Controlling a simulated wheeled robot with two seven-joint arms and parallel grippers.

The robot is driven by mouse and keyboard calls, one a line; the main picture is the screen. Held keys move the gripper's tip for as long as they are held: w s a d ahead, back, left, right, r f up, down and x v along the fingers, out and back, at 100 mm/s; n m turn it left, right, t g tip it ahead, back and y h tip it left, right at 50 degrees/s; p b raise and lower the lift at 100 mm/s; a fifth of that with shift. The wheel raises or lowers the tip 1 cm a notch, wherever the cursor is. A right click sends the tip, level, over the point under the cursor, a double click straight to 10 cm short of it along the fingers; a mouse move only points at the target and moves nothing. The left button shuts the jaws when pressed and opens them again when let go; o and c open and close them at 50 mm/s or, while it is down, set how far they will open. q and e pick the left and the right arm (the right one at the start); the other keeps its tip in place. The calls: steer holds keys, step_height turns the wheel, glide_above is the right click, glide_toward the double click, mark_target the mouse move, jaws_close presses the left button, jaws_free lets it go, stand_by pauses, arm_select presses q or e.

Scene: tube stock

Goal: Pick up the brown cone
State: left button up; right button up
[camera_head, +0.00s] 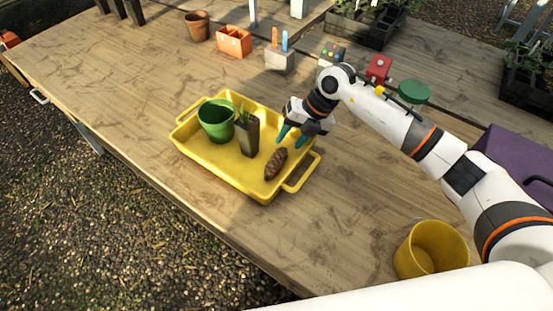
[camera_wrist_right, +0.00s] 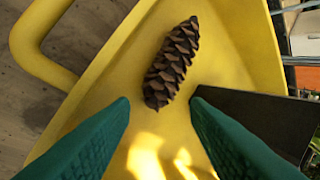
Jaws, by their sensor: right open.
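The brown cone (camera_head: 276,163) lies in the yellow tray (camera_head: 196,153), near its right end by the handle. In the right wrist view the cone (camera_wrist_right: 172,62) lies on the tray floor, just beyond and between the fingertips. My right gripper (camera_head: 292,137) is open and empty, above the tray's back right side and close to the cone. Its green fingers are spread wide in the right wrist view (camera_wrist_right: 160,108), and nothing is between them. My left gripper is not in view.
The tray also holds a green pot (camera_head: 215,120) and a dark square pot with a plant (camera_head: 247,137), left of the cone. A yellow bucket (camera_head: 431,250) stands at the front right. The wooden table left of the tray is clear.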

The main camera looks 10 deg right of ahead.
mark_target(283, 149)
steer(key=x, duration=0.4)
steer(key=shift+s+a+p, duration=0.1)
steer(key=shift+p, duration=0.2)
steer(key=c, duration=0.6)
steer(key=shift+c, duration=0.2)
steer(key=shift+r, duration=0.1)
